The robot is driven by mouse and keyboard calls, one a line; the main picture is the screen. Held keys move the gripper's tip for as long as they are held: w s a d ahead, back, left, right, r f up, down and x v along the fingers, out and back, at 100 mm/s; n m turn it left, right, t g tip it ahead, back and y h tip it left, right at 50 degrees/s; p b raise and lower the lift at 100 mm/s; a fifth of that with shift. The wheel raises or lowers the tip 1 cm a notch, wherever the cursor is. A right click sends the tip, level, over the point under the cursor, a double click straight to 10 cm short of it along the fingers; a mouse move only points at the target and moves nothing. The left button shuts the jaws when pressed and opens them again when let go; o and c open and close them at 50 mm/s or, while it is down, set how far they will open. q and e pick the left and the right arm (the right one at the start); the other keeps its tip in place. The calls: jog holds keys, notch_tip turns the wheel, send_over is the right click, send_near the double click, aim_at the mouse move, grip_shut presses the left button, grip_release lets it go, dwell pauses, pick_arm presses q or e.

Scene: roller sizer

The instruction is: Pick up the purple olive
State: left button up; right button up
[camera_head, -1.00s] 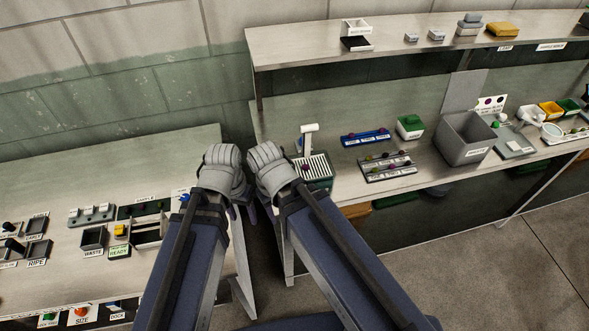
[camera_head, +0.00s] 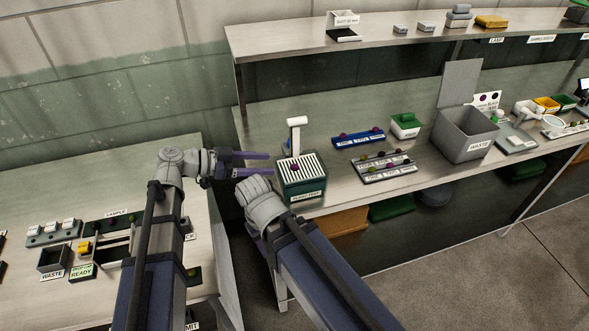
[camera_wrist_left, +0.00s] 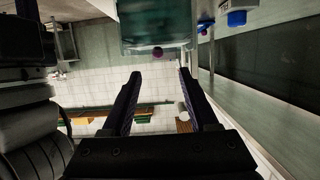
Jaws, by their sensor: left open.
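A purple olive (camera_head: 295,168) sits on the white slatted top of the green roller sizer (camera_head: 303,188). My left gripper (camera_head: 267,164) is open and empty, just left of the sizer, with its two purple fingers pointing right toward the olive and apart from it. In the left wrist view a dark purple olive (camera_wrist_left: 157,52) shows at the edge of the green sizer (camera_wrist_left: 155,25), ahead of the open fingers (camera_wrist_left: 158,73). My right arm is in front of the sizer in the head view; its gripper fingers are hidden.
A white upright post (camera_head: 296,136) stands behind the sizer. A blue tray (camera_head: 358,138), a grey labelled rack (camera_head: 384,170) and a grey waste bin (camera_head: 468,135) stand to the right. A second table (camera_head: 190,155) is at left, with a gap between the tables.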

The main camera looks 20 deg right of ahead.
aim_at(291, 167)
pick_arm(q)
jog(key=x, duration=0.2)
jog(key=shift+d+f+b, duration=0.3)
jog(key=shift+b, duration=0.1)
jog(key=b+x, duration=0.1)
jog(key=x, duration=0.3)
jog(key=shift+s+d+f+b, duration=0.15)
jog(key=shift+d+f+b, duration=0.1)
jog(key=shift+b, duration=0.1)
jog(key=c, duration=0.9)
